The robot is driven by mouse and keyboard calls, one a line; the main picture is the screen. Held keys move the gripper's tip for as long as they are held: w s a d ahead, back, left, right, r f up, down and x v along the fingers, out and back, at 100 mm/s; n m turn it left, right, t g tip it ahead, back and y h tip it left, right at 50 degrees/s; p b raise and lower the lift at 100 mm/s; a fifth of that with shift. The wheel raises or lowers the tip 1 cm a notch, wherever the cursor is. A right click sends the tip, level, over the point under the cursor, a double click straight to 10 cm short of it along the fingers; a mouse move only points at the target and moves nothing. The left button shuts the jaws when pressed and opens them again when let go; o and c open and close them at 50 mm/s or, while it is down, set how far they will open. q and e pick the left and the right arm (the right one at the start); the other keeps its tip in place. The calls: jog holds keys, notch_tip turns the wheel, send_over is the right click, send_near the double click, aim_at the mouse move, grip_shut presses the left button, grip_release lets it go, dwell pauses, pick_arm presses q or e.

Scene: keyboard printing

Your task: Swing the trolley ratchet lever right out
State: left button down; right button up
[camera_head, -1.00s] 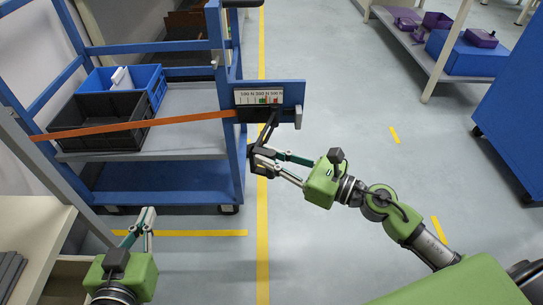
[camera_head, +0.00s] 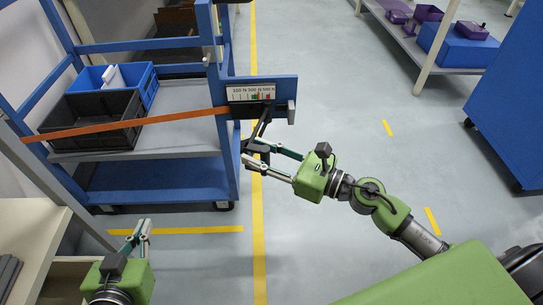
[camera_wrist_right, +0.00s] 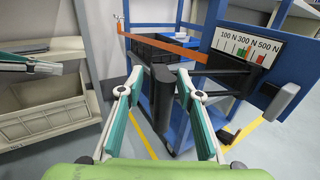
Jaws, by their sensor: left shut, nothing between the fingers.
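The black ratchet lever (camera_head: 262,122) sticks out from the blue plate on the trolley's right side, below the gauge marked in newtons (camera_head: 250,92), and points toward me. Its thick black handle also shows in the right wrist view (camera_wrist_right: 162,95). My right gripper (camera_head: 247,152) is at the lever's free end. In the right wrist view its fingers (camera_wrist_right: 160,75) stand on either side of the handle, with a gap seen beside it. My left gripper (camera_head: 142,226) is shut and empty at the lower left, well away from the lever.
The blue trolley (camera_head: 160,182) holds a black crate (camera_head: 95,118) and a blue crate (camera_head: 150,88). An orange strap (camera_head: 130,124) crosses its front. A beige shelf unit (camera_head: 28,225) stands at the left. Floor right of the trolley is clear up to a blue cabinet (camera_head: 505,110).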

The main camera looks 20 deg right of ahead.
jog(key=v, duration=1.1)
jog(key=shift+s+d, duration=0.2)
jog(key=shift+s, duration=0.1)
